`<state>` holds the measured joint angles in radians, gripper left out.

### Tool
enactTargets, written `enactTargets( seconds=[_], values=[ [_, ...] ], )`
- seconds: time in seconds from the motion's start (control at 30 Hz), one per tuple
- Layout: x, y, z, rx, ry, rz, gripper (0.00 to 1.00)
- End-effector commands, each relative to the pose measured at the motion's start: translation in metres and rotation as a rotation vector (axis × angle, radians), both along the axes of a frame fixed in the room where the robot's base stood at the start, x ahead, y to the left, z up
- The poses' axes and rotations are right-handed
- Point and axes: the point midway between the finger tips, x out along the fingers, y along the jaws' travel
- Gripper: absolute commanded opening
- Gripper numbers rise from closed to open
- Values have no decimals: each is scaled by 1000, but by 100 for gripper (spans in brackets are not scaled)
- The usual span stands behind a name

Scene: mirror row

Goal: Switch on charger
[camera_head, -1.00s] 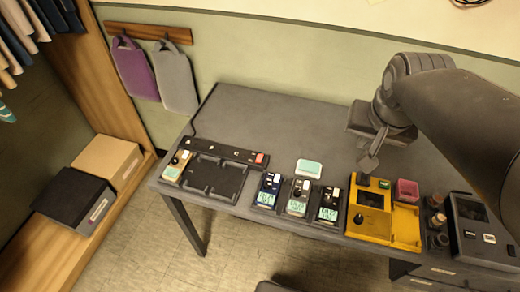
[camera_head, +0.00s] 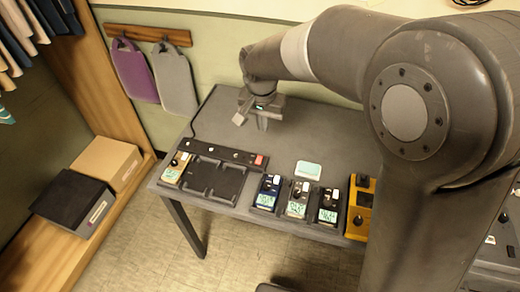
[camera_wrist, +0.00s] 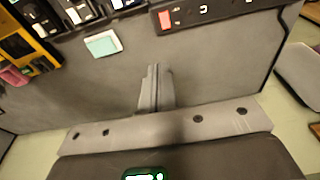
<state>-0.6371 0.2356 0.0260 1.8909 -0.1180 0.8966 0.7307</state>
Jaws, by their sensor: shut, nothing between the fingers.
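The charger, a dark cradle with empty bays (camera_head: 239,184), sits at the left front of the grey table, with one beige-topped meter (camera_head: 174,170) at its left end. A black strip (camera_head: 222,153) with small white marks runs along its back. A red switch (camera_head: 259,160) is at the strip's right end; it also shows in the wrist view (camera_wrist: 165,20). I cannot tell the switch's position. My gripper (camera_head: 263,123) is shut and empty, above the table behind the strip and apart from the switch. Its closed fingers show in the wrist view (camera_wrist: 155,72).
Several meters (camera_head: 297,200) stand along the front edge, right of the charger. A pale green pad (camera_head: 308,170) lies behind them. A yellow device (camera_head: 361,205) is further right, partly hidden by my arm. The table's back middle is clear. A wall is behind it.

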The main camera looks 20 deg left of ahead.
Motion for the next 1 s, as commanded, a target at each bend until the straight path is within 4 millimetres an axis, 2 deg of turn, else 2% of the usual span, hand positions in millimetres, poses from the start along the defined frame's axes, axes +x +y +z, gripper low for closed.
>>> enactTargets(
  seconds=[0.03,0.2,0.5,0.63,0.77,1.0],
  values=[
    [0,7,-5,-3,4,3,0],
    [0,16,-11,-7,9,0,0],
    [0,16,-11,-7,9,0,0],
    [1,16,-17,-8,11,0,0],
    [3,16,-34,-9,12,0,0],
    [10,16,-85,-10,13,0,0]
  ],
)
